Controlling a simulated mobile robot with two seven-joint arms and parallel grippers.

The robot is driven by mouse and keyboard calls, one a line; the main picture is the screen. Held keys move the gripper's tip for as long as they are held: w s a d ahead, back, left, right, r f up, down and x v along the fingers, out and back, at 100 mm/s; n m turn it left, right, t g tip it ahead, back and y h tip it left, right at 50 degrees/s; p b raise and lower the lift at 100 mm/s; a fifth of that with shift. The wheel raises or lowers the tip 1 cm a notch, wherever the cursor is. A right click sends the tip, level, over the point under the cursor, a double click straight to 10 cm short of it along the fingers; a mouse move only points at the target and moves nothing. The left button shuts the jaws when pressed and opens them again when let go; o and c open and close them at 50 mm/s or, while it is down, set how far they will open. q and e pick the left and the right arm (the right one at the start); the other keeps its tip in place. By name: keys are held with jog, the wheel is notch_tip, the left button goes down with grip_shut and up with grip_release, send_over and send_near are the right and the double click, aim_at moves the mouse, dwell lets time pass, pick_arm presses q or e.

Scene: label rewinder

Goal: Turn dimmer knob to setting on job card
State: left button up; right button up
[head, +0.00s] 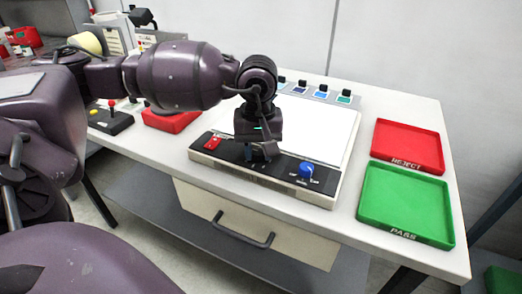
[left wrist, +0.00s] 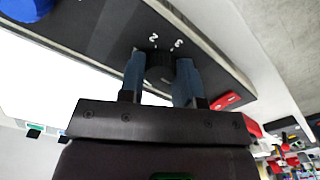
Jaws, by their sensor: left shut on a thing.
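A light box (head: 335,130) with a glowing white top and a black front control strip (head: 232,153) sits on the table. My left gripper (head: 262,152) points down at the middle of this strip. In the left wrist view its two fingers are closed on either side of a round black knob (left wrist: 160,68). White marks that look like digits are printed beside that knob. In the head view the gripper mostly hides the knob, and its setting cannot be read. A blue knob (head: 306,169) stands right of the gripper. I cannot make out a job card. My right gripper is not in view.
A red switch (head: 212,143) is on the strip left of the gripper. A red REJECT tray (head: 437,153) and a green PASS tray (head: 447,226) lie at the right. Several small coloured items stand behind the box. A drawer (head: 205,208) hangs below the table.

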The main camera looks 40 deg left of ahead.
aim_at(258, 151)
pick_arm(q)
jog(key=shift+r+m, duration=0.1)
jog(key=shift+m, duration=0.3)
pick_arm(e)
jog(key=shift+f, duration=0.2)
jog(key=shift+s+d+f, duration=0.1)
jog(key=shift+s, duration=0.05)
pick_arm(q)
jog(key=o, duration=0.9)
jog(key=shift+r+p, duration=0.5)
jog(key=shift+r, duration=4.9)
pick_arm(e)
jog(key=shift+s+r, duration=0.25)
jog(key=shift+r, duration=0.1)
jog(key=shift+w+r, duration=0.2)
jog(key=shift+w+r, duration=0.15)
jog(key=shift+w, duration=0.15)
pick_arm(q)
jog(key=shift+f, duration=0.1)
